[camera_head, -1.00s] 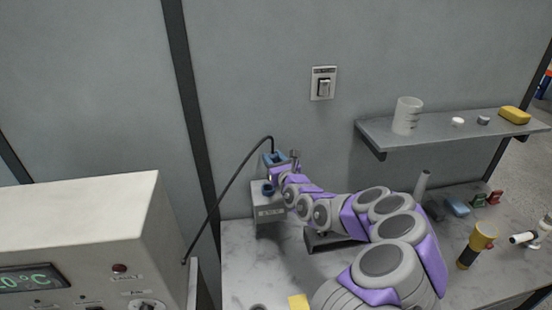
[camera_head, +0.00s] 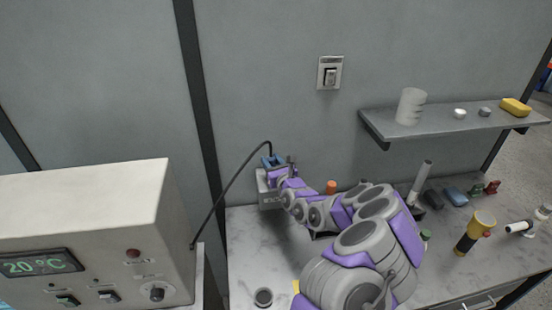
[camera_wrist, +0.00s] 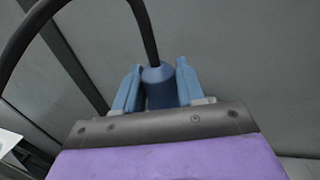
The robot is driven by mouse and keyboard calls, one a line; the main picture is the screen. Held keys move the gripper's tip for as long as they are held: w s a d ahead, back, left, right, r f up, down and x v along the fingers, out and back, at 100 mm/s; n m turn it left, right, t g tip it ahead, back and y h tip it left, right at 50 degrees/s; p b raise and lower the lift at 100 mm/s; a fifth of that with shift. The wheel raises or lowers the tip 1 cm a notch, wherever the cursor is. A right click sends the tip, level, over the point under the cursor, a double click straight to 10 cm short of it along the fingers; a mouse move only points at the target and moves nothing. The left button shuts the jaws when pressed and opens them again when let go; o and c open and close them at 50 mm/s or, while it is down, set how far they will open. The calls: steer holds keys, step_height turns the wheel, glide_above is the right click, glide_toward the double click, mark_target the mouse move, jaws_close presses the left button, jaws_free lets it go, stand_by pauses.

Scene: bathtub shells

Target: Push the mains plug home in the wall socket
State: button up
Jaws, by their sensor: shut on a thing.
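The mains plug (camera_wrist: 158,90) is a dark blue body with a thick black cable from its top. My gripper (camera_wrist: 157,78) is shut on it, with a light blue finger on each side in the wrist view. In the head view my gripper (camera_head: 272,162) is at the top of a grey socket box (camera_head: 266,199) by the wall, above the counter. The plug's lower end and the socket opening are hidden behind my gripper, so I cannot tell how deep the plug sits.
The black cable (camera_head: 229,181) arcs left to a cream instrument (camera_head: 90,215) with a temperature display. A switch (camera_head: 330,73) is on the wall. A shelf (camera_head: 440,124) holds a cup and small items. Several tools lie on the counter (camera_head: 245,250) at right.

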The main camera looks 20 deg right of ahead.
steer(key=shift+a, duration=0.3)
steer(key=shift+d+f, duration=0.1)
steer(key=shift+d, duration=1.15)
steer(key=shift+a+r+p, duration=0.2)
steer(key=shift+a+p, duration=0.2)
steer(key=shift+a, duration=0.85)
steer(key=shift+d+f+p, duration=0.15)
steer(key=shift+d+p, duration=0.35)
steer(key=shift+p, duration=0.15)
steer(key=shift+a, duration=0.75)
steer(key=shift+d, duration=0.85)
steer(key=shift+d, duration=0.45)
steer(key=shift+a+p, duration=0.5)
steer(key=shift+p, duration=0.1)
